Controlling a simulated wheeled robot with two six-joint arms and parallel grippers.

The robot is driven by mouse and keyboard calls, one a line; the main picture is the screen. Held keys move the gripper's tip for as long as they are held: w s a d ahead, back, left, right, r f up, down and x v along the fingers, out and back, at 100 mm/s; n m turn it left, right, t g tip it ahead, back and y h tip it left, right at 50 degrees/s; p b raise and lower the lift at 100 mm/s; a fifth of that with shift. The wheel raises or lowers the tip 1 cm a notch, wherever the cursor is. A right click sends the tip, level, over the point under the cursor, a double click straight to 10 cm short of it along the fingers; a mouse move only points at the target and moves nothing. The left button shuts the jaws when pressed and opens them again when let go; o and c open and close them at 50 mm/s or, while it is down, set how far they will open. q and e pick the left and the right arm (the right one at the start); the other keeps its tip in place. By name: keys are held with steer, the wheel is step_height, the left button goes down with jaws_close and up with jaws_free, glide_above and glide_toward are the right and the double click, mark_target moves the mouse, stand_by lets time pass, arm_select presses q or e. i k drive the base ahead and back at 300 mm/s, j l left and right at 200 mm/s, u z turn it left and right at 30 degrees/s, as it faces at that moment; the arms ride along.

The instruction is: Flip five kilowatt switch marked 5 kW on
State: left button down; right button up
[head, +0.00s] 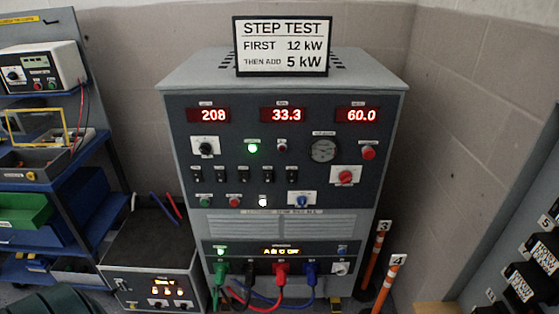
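A panel (490,262) at the right edge carries black switches with white labels that include "kW". One such labelled switch (519,284) is lower and another (543,257) is above it. The digits before "kW" are too small and slanted to read surely, so I cannot tell which is the 5 kW switch or whether it is on. The panel is cut off by the frame. A sign (282,47) on the grey cabinet reads "STEP TEST, FIRST 12 kW, THEN ADD 5 kW". Neither gripper shows in the head view.
The cabinet (290,225) has red displays reading 208, 33.3 and 60.0, a lit green lamp (252,148) and several black switches. Coloured cables plug in low. Orange posts (385,285) stand between cabinet and right panel. A blue shelf (75,215) and a grey box (150,245) are left.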

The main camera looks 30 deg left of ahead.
mark_target(243, 176)
steer(key=u, duration=1.3)
